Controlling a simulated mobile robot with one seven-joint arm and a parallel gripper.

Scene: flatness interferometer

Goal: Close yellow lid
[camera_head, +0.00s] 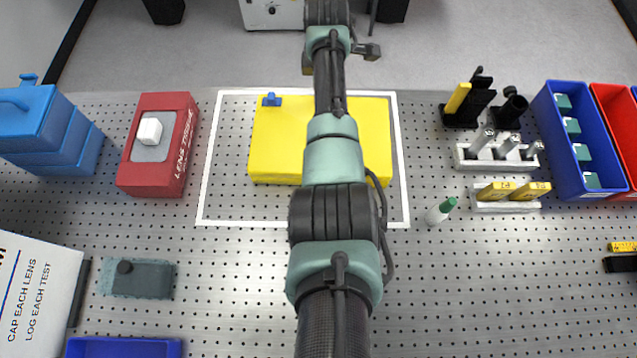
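A yellow lid or case top (275,140) lies inside a white outlined rectangle on the perforated metal table, near its far edge. A small blue tab (271,99) sits at its far left edge. The yellow surface looks flat and no interior or gap shows; I cannot tell whether it is fully shut. My arm crosses over its middle and hides part of it. My gripper (340,58) seems to be at the far end of my arm, beyond the table's far edge, apart from the lid. It is mostly hidden by the wrist, with dark parts showing on both sides.
A red lens tissue box (158,165) and blue stacked cases (60,135) stand left. To the right are a green-capped bottle (440,211), a white holder (498,155), a black stand (470,100) and a blue bin (557,120). The front right table is mostly clear.

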